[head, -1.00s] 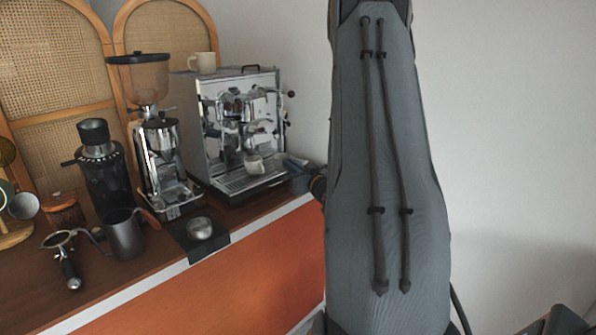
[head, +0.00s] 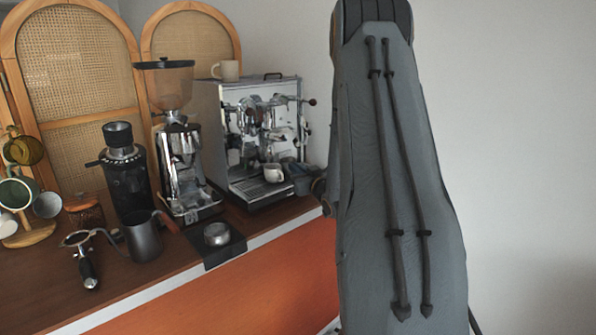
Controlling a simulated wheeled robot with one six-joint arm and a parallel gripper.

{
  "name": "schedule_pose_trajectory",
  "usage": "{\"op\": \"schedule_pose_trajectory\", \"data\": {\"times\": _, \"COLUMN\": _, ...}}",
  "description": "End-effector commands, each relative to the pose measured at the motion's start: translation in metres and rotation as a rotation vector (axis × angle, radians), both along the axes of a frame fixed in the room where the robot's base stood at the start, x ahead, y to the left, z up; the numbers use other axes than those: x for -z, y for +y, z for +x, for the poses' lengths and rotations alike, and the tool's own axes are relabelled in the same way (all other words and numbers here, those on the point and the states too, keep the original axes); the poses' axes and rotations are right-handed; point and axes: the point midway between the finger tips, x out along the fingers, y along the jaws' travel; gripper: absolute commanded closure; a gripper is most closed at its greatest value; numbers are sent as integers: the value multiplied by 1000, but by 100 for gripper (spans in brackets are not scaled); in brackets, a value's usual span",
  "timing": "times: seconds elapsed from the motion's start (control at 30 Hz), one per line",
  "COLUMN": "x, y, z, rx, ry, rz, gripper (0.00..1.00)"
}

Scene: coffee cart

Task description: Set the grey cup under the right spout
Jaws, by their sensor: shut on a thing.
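The espresso machine (head: 238,140) stands at the back right of the counter, with its spouts at the front. A small pale grey cup (head: 273,173) is low in front of it, over the right part of the drip tray (head: 247,190) and below the right group. I cannot tell whether its base touches the tray. My gripper (head: 292,172) comes in from the right and is shut on the cup's right side. Its fingertips are small and hard to make out, and my forearm hides the area to the right. The exact right spout is too small to tell.
A beige cup (head: 226,70) sits on top of the machine. Left of it are a grinder (head: 180,165), a black grinder (head: 127,180), a dark pitcher (head: 142,238), a portafilter (head: 85,262) and a mug stand (head: 28,234). A tamping mat (head: 222,256) lies at the counter's front edge.

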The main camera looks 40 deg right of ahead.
Motion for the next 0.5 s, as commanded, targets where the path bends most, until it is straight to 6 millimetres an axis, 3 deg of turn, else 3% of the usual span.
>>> {"op": "schedule_pose_trajectory", "data": {"times": 0.5, "x": 3, "y": -1, "z": -2, "rx": -10, "ry": -4, "rz": 17, "gripper": 100}}
